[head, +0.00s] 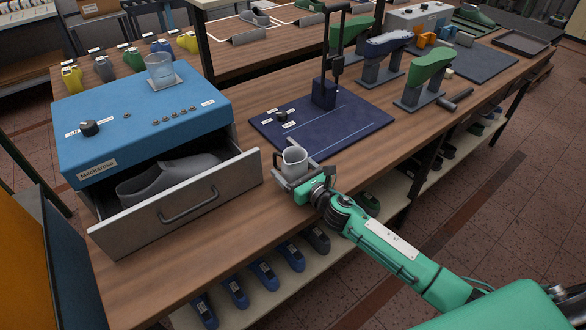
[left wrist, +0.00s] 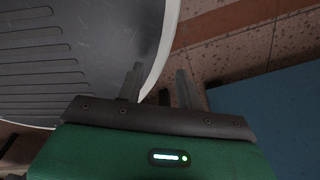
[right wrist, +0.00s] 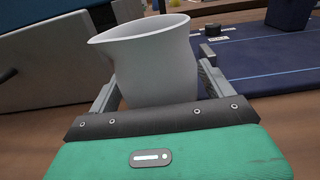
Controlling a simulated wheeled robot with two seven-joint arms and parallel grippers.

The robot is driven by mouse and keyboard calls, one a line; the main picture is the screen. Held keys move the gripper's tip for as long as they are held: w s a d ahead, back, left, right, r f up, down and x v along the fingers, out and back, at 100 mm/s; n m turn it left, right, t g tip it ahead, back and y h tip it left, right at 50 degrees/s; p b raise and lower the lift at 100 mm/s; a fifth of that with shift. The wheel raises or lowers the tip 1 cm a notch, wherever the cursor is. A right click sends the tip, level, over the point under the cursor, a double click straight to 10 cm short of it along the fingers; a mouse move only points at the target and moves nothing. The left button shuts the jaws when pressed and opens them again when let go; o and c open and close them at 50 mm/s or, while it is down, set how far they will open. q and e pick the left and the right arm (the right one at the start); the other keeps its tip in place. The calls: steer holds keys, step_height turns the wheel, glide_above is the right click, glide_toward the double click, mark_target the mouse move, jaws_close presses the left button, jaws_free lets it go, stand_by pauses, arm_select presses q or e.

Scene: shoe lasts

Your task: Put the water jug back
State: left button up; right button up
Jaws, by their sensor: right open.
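A white jug (head: 293,162) stands upright on the wooden bench, just in front of the dark blue mat. My right gripper (head: 292,176) is open around it, with one finger on each side. In the right wrist view the jug (right wrist: 150,65) fills the space between the fingers (right wrist: 157,85), and its spout points up left. I cannot tell whether the fingers touch it. My left gripper (left wrist: 158,85) is open and empty in its wrist view, away from the bench. It does not show in the head view.
A stand rises from the mat (head: 345,118). Green lasts stand further right.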

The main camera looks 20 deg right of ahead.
steer(key=shift+r, duration=0.1)
steer(key=b+v, duration=0.1)
steer(key=v, duration=0.9)
steer(key=shift+s+b, duration=0.1)
steer(key=shift+b, duration=0.3)
steer(key=shift+s+d, duration=0.15)
steer(key=shift+s, duration=0.2)
steer(key=shift+s+d+r, duration=0.1)
steer(key=shift+s+d, duration=0.05)
steer(key=shift+s, duration=0.25)
arm_select(q)
steer(key=shift+w+d+f, duration=0.1)
steer(key=shift+w+f, duration=0.1)
steer(key=shift+w, duration=0.6)
steer(key=shift+w+f, duration=0.15)
steer(key=shift+w, duration=0.6)
arm_select(e)
steer(key=shift+s, duration=0.15)
